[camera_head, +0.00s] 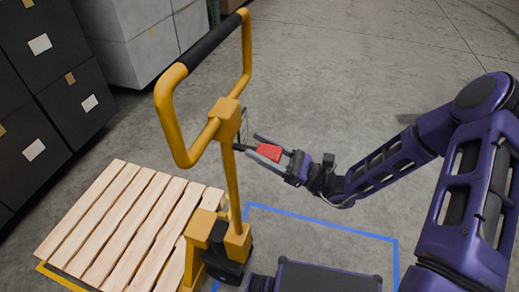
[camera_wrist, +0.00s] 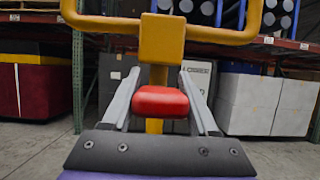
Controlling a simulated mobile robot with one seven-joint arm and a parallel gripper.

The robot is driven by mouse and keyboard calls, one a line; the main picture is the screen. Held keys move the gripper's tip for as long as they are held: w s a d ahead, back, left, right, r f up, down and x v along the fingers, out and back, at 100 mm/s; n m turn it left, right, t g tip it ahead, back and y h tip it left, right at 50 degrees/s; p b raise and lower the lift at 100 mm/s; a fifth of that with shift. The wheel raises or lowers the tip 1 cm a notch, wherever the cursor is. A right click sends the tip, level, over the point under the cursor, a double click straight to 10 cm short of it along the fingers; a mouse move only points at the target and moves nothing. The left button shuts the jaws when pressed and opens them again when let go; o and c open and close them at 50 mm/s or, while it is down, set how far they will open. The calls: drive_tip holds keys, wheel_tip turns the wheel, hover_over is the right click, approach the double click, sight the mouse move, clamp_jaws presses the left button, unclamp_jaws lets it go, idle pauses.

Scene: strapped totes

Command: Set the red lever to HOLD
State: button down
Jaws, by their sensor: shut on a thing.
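The red lever (camera_head: 269,152) has a rounded red end and sits by the yellow handle column of a pallet jack (camera_head: 231,185). My gripper (camera_head: 250,143) reaches in from the right, with its two grey fingers on either side of the red end. In the wrist view, the red lever (camera_wrist: 160,102) lies between the fingers of my gripper (camera_wrist: 160,74), in front of the yellow column. The gripper is shut on it. A panel with partly hidden lettering (camera_wrist: 198,71) shows behind the right finger; I cannot clearly read the lever's setting.
The yellow loop handle with a black grip (camera_head: 212,40) rises above the lever. A wooden pallet (camera_head: 120,222) lies at the lower left. Dark boxes (camera_head: 50,90) and pale boxes (camera_head: 130,40) stand at the left and back. The floor at the back right is clear.

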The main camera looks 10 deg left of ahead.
idle(0.3)
drive_tip(key=shift+c, duration=0.8)
unclamp_jaws()
drive_tip(key=shift+d+f, duration=0.1)
drive_tip(key=v, duration=1.7)
drive_tip(key=shift+s+f, duration=0.1)
drive_tip(key=shift+s, duration=0.05)
